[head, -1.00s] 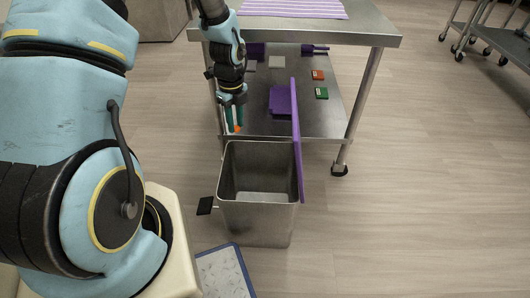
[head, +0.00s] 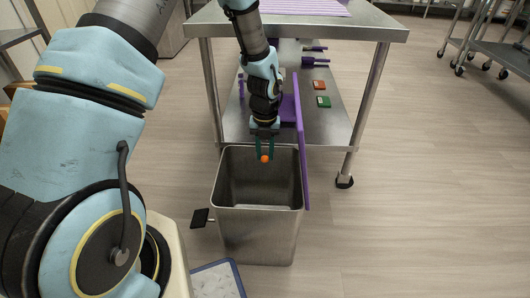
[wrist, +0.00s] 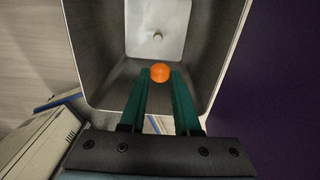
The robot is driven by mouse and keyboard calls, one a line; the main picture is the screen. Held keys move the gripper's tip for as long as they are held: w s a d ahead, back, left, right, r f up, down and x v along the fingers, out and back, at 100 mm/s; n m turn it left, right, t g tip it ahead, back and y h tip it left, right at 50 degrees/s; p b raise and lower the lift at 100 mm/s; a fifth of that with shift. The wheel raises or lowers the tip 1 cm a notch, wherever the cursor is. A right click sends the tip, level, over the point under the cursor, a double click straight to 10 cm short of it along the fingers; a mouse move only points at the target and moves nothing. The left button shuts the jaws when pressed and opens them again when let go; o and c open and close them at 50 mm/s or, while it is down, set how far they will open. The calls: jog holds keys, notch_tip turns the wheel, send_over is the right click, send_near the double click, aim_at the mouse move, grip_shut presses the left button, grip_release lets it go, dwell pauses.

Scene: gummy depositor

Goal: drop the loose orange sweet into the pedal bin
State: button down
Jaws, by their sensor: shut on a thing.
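The orange sweet (head: 265,159) is a small round ball held between the fingertips of my gripper (head: 265,152). In the wrist view the sweet (wrist: 160,72) sits at the tips of the green fingers (wrist: 161,84), with the inside of the bin behind it. The pedal bin (head: 257,228) is a grey metal box, open at the top, with its purple lid (head: 301,150) standing upright on the right side. My gripper points down over the bin's opening, near its back rim. The bin's floor (wrist: 157,35) looks empty in the wrist view.
A steel table (head: 300,28) stands behind the bin, its lower shelf (head: 335,125) holding purple items, an orange box (head: 320,85) and a green box (head: 323,101). A black pedal (head: 199,217) juts from the bin's left. Floor to the right is clear.

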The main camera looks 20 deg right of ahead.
aim_at(265, 157)
jog(key=shift+f, duration=0.45)
jog(key=c, duration=0.5)
grip_release()
jog(key=shift+c, duration=0.2)
jog(key=shift+r, duration=0.1)
notch_tip(265, 157, up, 11)
jog(key=p, duration=0.2)
